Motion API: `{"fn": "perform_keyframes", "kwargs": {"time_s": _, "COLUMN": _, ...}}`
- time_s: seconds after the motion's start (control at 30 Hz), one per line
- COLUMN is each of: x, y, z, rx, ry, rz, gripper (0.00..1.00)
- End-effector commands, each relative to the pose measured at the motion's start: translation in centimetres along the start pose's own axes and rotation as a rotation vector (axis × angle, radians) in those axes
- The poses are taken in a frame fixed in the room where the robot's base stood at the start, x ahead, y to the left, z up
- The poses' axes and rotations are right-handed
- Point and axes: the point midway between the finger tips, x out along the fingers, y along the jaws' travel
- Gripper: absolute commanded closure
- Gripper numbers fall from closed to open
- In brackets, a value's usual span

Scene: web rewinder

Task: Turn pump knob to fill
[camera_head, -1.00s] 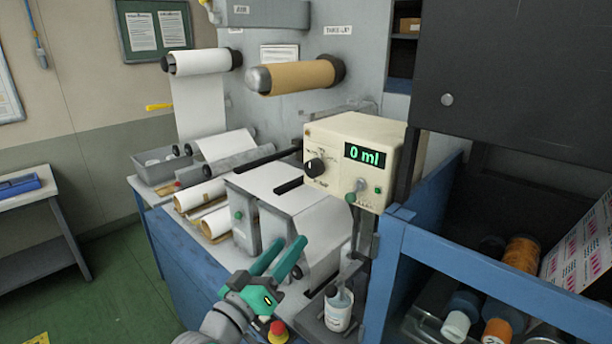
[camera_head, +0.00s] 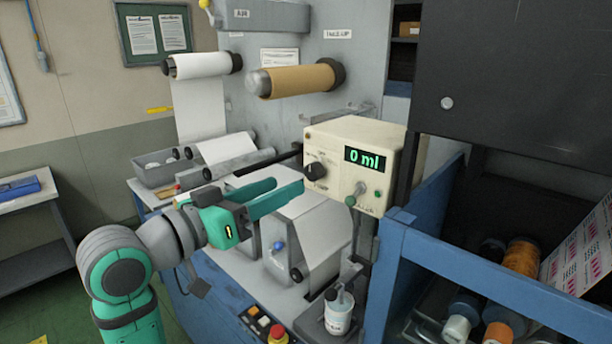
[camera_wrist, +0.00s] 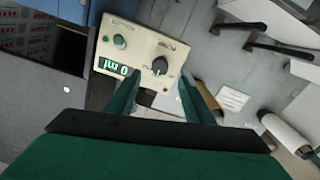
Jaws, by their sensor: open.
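The pump unit (camera_head: 340,150) is a cream box with a green display (camera_head: 365,157) reading 0 ml. Its black pump knob (camera_head: 315,171) is on the left of the front face; the knob also shows in the wrist view (camera_wrist: 160,66). A metal toggle and a green button (camera_head: 377,194) sit lower on the face. My gripper (camera_head: 288,192) is open and empty, just left of the knob and slightly below it, apart from it. In the wrist view the two green fingers (camera_wrist: 158,98) point at the box, with the knob between and beyond their tips. A white bottle (camera_head: 338,314) stands below the pump.
White rolls and a brown take-up roll (camera_head: 298,78) are mounted behind. A grey tray (camera_head: 165,167) is at the back left. A blue frame (camera_head: 480,265) stands at the right. A red emergency button (camera_head: 277,333) is at the front.

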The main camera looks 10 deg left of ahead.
Motion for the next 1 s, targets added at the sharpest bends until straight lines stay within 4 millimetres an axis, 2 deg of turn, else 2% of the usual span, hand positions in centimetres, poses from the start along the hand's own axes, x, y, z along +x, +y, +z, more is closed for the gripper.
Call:
{"fn": "perform_keyframes", "kwargs": {"time_s": 0.2, "x": 4.1, "y": 0.1, "z": 0.1, "rx": -0.002, "ry": -0.001, "rz": 0.003, "gripper": 0.52}}
{"fn": "perform_keyframes", "kwargs": {"time_s": 0.4, "x": 6.8, "y": 0.0, "z": 0.0, "rx": -0.001, "ry": 0.000, "rz": 0.002, "gripper": 0.52}}
{"fn": "perform_keyframes", "kwargs": {"time_s": 0.6, "x": 7.9, "y": 0.0, "z": 0.0, "rx": -0.001, "ry": 0.000, "rz": -0.001, "gripper": 0.52}}
{"fn": "perform_keyframes", "kwargs": {"time_s": 0.87, "x": 8.0, "y": 0.0, "z": 0.0, "rx": -0.001, "ry": 0.001, "rz": -0.001, "gripper": 0.52}}
{"fn": "perform_keyframes", "kwargs": {"time_s": 0.9, "x": 8.0, "y": 0.0, "z": 0.0, "rx": -0.001, "ry": 0.001, "rz": -0.001, "gripper": 0.57}}
{"fn": "perform_keyframes", "kwargs": {"time_s": 1.0, "x": 8.0, "y": 0.0, "z": 0.0, "rx": -0.001, "ry": 0.001, "rz": 0.000, "gripper": 0.81}}
